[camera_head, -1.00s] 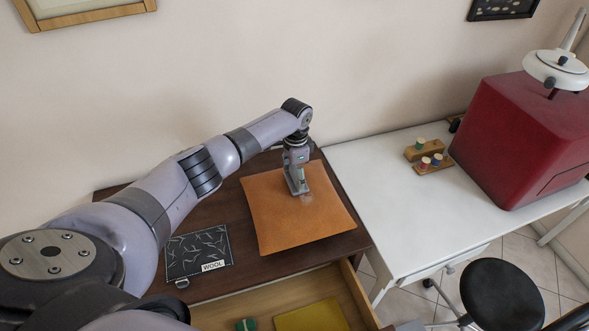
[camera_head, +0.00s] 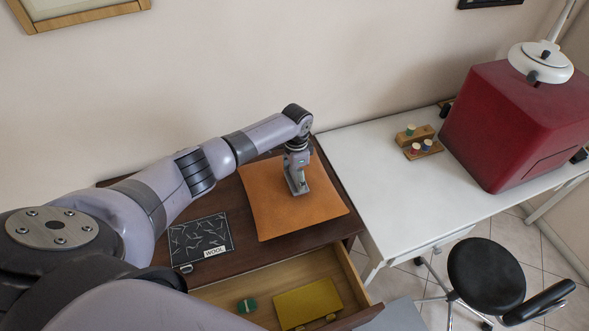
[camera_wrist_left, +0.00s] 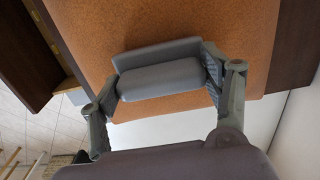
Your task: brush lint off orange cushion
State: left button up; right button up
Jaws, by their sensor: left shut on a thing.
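The orange cushion (camera_head: 268,207) lies flat on a dark brown desk (camera_head: 224,200). It also fills much of the left wrist view (camera_wrist_left: 100,30). My left gripper (camera_head: 297,182) points down over the cushion's right half. In the left wrist view its two fingers (camera_wrist_left: 158,95) are closed on the ends of a grey block-shaped brush (camera_wrist_left: 160,78). The brush is at the cushion's surface; its underside is hidden, so I cannot tell how firmly it touches. I cannot make out lint on the cushion now. My right gripper is not in view.
A black card marked WOOL (camera_head: 200,240) lies left of the cushion. An open drawer (camera_head: 225,290) in front holds a yellow box (camera_head: 308,303) and a green item (camera_head: 247,306). A white table (camera_head: 375,170) at right carries thread spools (camera_head: 417,149) and a red box (camera_head: 520,120).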

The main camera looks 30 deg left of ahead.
pick_arm(q)
jog(key=shift+s+d+p, duration=0.6)
jog(key=shift+s+d, duration=0.05)
jog(key=shift+d, duration=0.05)
jog(key=shift+s+d, duration=0.7)
jog(key=shift+d, duration=0.1)
jog(key=shift+r, duration=3.55)
jog(key=shift+w, duration=0.1)
